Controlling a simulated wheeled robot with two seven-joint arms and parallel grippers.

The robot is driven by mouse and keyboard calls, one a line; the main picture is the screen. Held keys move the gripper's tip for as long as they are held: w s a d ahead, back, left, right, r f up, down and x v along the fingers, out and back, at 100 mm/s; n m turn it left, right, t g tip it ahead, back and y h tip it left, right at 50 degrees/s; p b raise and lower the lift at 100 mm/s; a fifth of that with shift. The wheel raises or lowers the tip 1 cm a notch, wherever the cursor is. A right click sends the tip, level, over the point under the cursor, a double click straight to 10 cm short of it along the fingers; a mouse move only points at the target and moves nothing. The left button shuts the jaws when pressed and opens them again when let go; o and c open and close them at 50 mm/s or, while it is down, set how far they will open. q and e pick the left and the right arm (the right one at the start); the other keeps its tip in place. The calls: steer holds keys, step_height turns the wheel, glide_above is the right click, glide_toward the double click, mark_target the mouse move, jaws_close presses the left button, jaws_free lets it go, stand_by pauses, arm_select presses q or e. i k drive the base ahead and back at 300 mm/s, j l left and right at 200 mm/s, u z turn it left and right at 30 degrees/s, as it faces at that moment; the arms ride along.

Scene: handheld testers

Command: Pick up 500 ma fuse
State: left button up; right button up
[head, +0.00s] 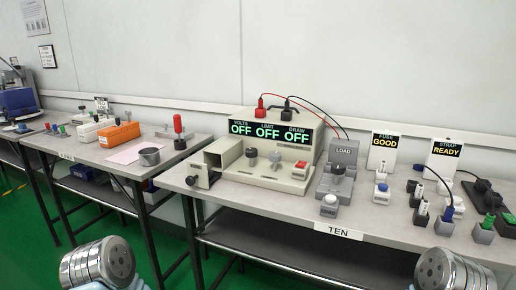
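I cannot make out which small part is the 500 mA fuse; no fuse rating is readable at this distance. Small grey and white blocks with fittings on top stand on the right of the bench, among them a blue-topped block (381,191) in front of the fuse card (383,152), which reads "GOOD". A grey unit marked "LOAD" (341,160) stands left of them. Round metal parts of my two arms show at the lower left and lower right edges. My gripper fingers are not visible on either side.
The beige tester (268,173) shows OFF on three displays, with red and black leads to the load unit. A "STRAP READY" card (444,157), several coloured plugs and a dark power strip (483,193) stand at right. Another bench (110,153) is at left. The bench's front strip is mostly clear.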

mark_target(383, 166)
steer(key=l+z, duration=0.1)
steer(key=z, duration=0.25)
steer(key=l+z, duration=0.15)
steer(key=z, duration=0.15)
